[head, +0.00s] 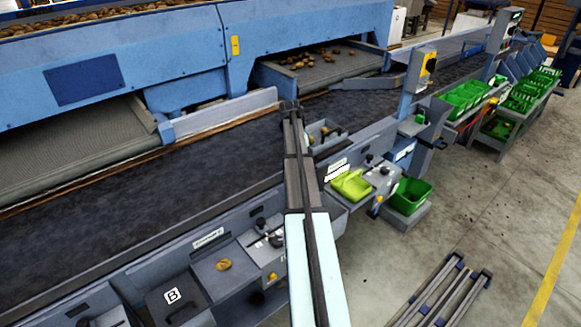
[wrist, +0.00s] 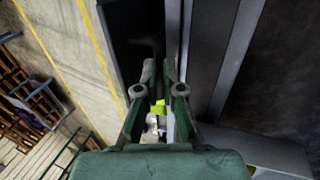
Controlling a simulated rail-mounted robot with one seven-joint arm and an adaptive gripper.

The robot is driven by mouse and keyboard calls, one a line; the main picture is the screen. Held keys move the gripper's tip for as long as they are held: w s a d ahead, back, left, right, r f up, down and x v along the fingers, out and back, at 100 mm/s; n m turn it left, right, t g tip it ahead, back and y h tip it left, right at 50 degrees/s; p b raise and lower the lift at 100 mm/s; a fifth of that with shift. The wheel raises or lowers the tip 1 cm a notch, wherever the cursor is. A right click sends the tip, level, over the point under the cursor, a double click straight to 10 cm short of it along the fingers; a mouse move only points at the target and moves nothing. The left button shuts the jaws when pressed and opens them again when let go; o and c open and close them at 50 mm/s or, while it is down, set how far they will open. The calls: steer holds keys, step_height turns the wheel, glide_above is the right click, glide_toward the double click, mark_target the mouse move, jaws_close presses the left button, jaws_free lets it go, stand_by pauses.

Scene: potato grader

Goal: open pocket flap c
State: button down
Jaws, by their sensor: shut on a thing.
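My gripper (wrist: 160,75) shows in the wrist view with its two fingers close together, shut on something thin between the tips. The tips are against a dark panel (wrist: 128,35), which looks like pocket flap c; no letter on it is legible. Its hinge and how far it stands open cannot be made out. In the head view my arm crosses the middle of the line and hides the panel behind it. A dark flap marked B (head: 172,296) lies at the lower left in the head view.
The dark conveyor belt (head: 130,172) runs along the line behind the pockets. A lime-green tray (head: 351,185) and a green crate (head: 409,196) are right of my arm. A grey frame (head: 445,295) lies on the floor; the floor around it is mostly clear.

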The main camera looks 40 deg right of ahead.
steer(key=shift+s+a+f, duration=0.15)
steer(key=shift+a+f, duration=0.05)
steer(key=shift+f, duration=0.3)
steer(key=shift+s+a+f, duration=0.15)
steer(key=shift+a+f, duration=0.05)
steer(key=shift+f, duration=0.3)
steer(key=shift+s, duration=0.15)
steer(key=c, duration=1.3)
jaws_free()
steer(key=shift+o, duration=0.5)
steer(key=shift+w+d+f+g, duration=0.25)
steer(key=shift+w+f+g, duration=0.05)
steer(key=shift+w, duration=0.05)
steer(key=shift+r, duration=0.35)
steer(key=shift+w+d, duration=0.1)
steer(key=shift+d, duration=0.05)
steer(key=shift+r, duration=0.2)
